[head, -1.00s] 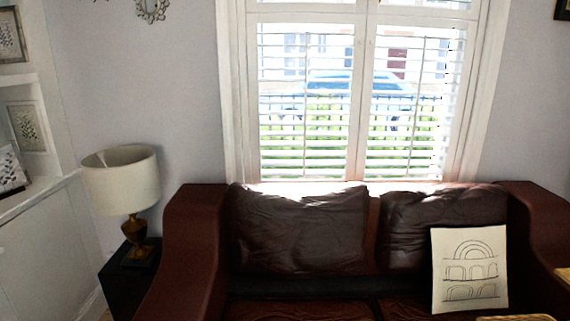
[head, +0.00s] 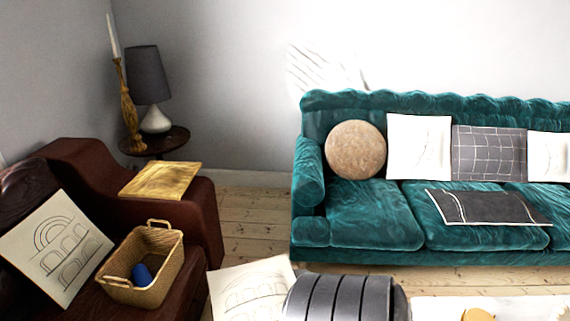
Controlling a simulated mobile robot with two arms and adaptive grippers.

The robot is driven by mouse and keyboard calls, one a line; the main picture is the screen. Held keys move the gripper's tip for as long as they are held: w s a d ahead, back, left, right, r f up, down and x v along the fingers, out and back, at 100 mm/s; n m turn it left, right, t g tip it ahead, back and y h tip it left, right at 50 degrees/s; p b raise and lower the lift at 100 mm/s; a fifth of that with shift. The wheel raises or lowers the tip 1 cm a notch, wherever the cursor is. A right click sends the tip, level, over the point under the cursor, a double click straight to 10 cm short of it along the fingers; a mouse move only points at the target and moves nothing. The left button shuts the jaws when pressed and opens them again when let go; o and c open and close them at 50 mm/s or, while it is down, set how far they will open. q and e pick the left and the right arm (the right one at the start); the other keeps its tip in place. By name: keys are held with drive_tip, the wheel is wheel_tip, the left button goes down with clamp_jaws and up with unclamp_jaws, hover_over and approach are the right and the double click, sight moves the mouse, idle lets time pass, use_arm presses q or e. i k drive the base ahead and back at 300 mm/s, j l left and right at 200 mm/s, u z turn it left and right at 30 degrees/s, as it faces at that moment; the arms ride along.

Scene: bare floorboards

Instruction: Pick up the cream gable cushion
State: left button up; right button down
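Several cream cushions with dark line drawings are in the head view, and I cannot tell for sure which is the gable one. One cream cushion (head: 58,245) with rows of arches leans on the brown leather sofa at the left. A second cream cushion (head: 245,290) with a line drawing lies at the bottom centre, its lower part cut off by the picture edge. Two more pale cushions stand on the teal sofa, one left of the grey grid cushion (head: 418,147) and one at the right edge (head: 549,155). Neither of my grippers is in view.
A wicker basket (head: 118,290) with a blue item stands on the brown sofa (head: 195,215); a wooden board (head: 160,180) lies on its arm. A grey striped rounded object (head: 345,297) and white surface (head: 435,309) are in front. Bare floorboards (head: 250,222) show before the teal sofa (head: 375,225).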

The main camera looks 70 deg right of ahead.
sight(256, 290)
drive_tip(key=z, duration=1.95)
